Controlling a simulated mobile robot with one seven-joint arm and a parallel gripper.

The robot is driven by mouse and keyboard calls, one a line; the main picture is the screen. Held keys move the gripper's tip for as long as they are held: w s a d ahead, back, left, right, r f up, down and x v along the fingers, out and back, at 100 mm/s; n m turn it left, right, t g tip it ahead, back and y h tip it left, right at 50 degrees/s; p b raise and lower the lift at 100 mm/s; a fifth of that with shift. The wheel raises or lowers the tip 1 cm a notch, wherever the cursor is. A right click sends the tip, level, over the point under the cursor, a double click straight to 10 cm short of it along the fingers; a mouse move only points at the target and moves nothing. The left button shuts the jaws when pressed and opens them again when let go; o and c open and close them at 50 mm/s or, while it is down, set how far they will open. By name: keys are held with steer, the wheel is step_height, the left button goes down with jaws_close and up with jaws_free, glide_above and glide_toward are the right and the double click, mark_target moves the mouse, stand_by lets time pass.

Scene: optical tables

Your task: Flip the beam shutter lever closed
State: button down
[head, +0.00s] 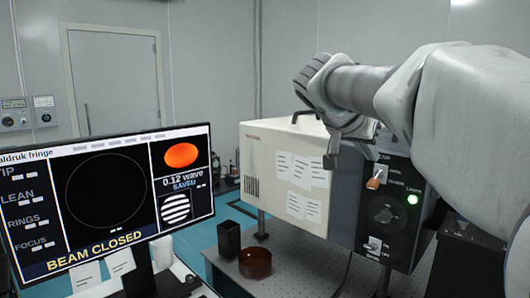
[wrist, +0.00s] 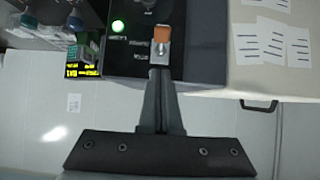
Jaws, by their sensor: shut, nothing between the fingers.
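The beam shutter lever (head: 377,178) has an orange tip and sits high on the black control panel (head: 385,217) of a large cream housing. In the wrist view the orange-tipped lever (wrist: 162,33) is straight ahead of the fingertips. My gripper (head: 333,160) is in front of the panel, up and left of the lever in the head view. In the wrist view my gripper (wrist: 160,72) is shut and empty, its fingers close to the lever; I cannot tell if they touch it. The monitor (head: 110,200) reads "BEAM CLOSED".
Paper notes (head: 302,170) cover the housing's side. A black square cup (head: 229,238) and a brown round dish (head: 255,263) stand on the perforated table below.

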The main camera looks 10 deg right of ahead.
steer(key=s+a+r, duration=0.3)
steer(key=s+a, duration=0.3)
steer(key=a, duration=0.1)
steer(key=shift+a, duration=0.4)
steer(key=shift+s+f, duration=0.1)
steer(key=s+a+f+n+g+y, duration=0.1)
steer(key=s+a+f+n+y, duration=0.3)
steer(key=s+f, duration=0.6)
steer(key=s+a+f+n+y, duration=0.1)
steer(key=s+f+n+y, duration=0.45)
steer(key=f, duration=0.75)
step_height(320, 180, up, 12)
steer(key=s+p, duration=0.1)
steer(key=p, duration=1.2)
steer(key=shift+s+a+n+h+p, duration=0.3)
steer(key=shift+s+a+n+h, duration=0.1)
steer(key=shift+n+h, duration=0.05)
